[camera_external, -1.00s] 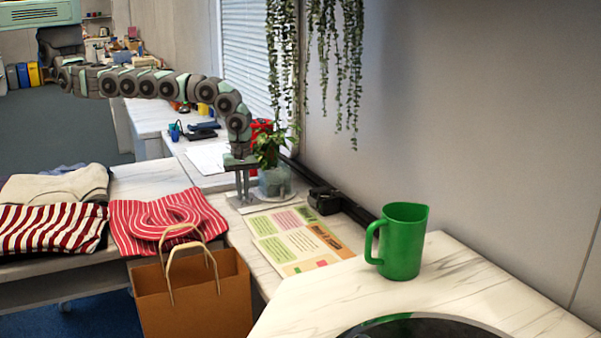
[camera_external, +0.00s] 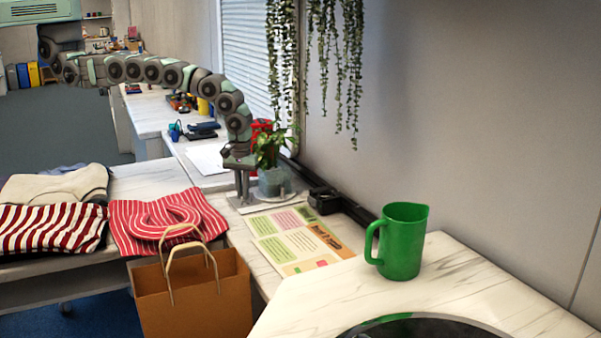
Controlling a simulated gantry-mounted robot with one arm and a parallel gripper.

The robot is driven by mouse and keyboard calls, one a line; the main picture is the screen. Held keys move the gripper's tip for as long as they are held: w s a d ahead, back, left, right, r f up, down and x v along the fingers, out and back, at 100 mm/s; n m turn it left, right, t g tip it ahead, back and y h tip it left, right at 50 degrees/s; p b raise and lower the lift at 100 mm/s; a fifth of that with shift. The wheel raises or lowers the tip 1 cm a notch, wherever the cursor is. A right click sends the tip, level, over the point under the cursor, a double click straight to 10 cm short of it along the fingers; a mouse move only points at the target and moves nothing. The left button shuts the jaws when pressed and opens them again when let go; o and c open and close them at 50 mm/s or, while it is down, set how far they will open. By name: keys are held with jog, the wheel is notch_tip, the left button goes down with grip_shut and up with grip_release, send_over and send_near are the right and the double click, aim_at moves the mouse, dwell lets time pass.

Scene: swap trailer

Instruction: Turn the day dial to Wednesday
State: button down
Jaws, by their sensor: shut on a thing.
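My gripper (camera_external: 243,200) points straight down at the end of my arm, at the back of the white counter. Its fingers are shut on a small part at a flat grey plate (camera_external: 252,207), which I take to be the day dial's place. The dial's face and its day marks are too small and too hidden by the fingers to read, so the day it points to cannot be told. A potted plant (camera_external: 273,182) stands just right of the fingers.
A printed colour sheet (camera_external: 295,240) lies in front of the plate. A small black device (camera_external: 324,200) sits by the wall. A green jug (camera_external: 402,241), a brown paper bag (camera_external: 192,296) and folded striped clothes (camera_external: 165,220) are nearer. Hanging vines (camera_external: 350,70) are above.

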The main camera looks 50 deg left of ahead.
jog(key=shift+m, duration=0.7)
jog(key=c, duration=1.5)
grip_release()
notch_tip(320, 180, up, 11)
jog(key=shift+f, duration=0.1)
